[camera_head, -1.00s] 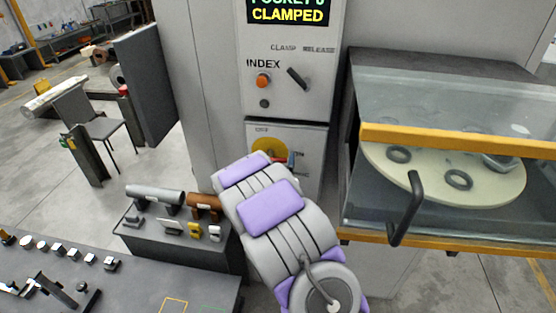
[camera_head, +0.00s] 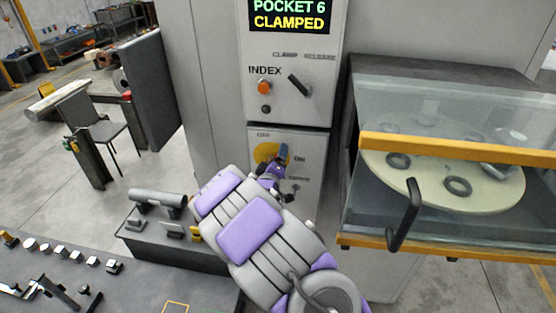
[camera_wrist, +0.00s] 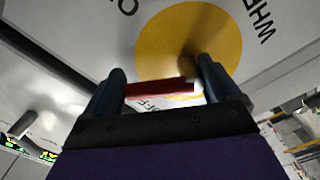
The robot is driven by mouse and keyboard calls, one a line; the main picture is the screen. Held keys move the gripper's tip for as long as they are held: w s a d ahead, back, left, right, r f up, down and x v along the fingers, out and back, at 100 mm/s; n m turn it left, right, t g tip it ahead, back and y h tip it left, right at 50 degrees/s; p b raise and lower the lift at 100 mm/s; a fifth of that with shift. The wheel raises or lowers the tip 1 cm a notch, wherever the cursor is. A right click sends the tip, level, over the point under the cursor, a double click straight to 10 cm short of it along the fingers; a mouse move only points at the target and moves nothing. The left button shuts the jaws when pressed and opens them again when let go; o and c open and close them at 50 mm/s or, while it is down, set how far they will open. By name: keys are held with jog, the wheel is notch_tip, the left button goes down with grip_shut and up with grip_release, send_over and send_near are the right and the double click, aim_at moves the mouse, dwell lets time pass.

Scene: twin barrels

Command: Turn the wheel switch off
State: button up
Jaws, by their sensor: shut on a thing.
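The wheel switch is a yellow disc (camera_head: 262,152) with a red handle, on the lower grey panel under the display. "OFF" is printed above the disc and "ON" to its right. In the wrist view, the yellow disc (camera_wrist: 205,28) fills the upper middle and the red handle (camera_wrist: 155,88) lies across it, with a pale tip at its right end. My gripper (camera_head: 279,160) is at the disc; its two dark fingers are shut on the red handle, one on each side in the wrist view (camera_wrist: 160,90). In the head view my gripper hides the handle.
The display (camera_head: 290,15) reads "POCKET 6 CLAMPED". An orange INDEX button (camera_head: 264,87) and a black selector (camera_head: 299,84) sit above the switch panel. A glazed cabinet with a yellow bar (camera_head: 450,148) and black handle (camera_head: 404,215) juts out at right. A dark bench (camera_head: 130,290) stands at lower left.

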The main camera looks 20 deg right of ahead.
jog(key=n, duration=0.3)
jog(key=shift+w+a+n, duration=0.25)
jog(key=shift+a+n, duration=0.05)
jog(key=shift+a, duration=0.1)
jog(key=shift+w+a+r+n+p, duration=0.15)
jog(key=shift+a+n, duration=0.1)
jog(key=shift+n, duration=0.55)
jog(key=shift+w+a+f+n+p, duration=0.1)
jog(key=shift+a+n+p, duration=0.1)
jog(key=shift+n, duration=0.6)
jog(key=o, duration=1.1)
jog(key=shift+c, duration=0.2)
jog(key=shift+o, duration=0.8)
jog(key=shift+a, duration=0.2)
jog(key=shift+a+r, duration=0.2)
jog(key=shift+a, duration=0.15)
jog(key=shift+s, duration=0.15)
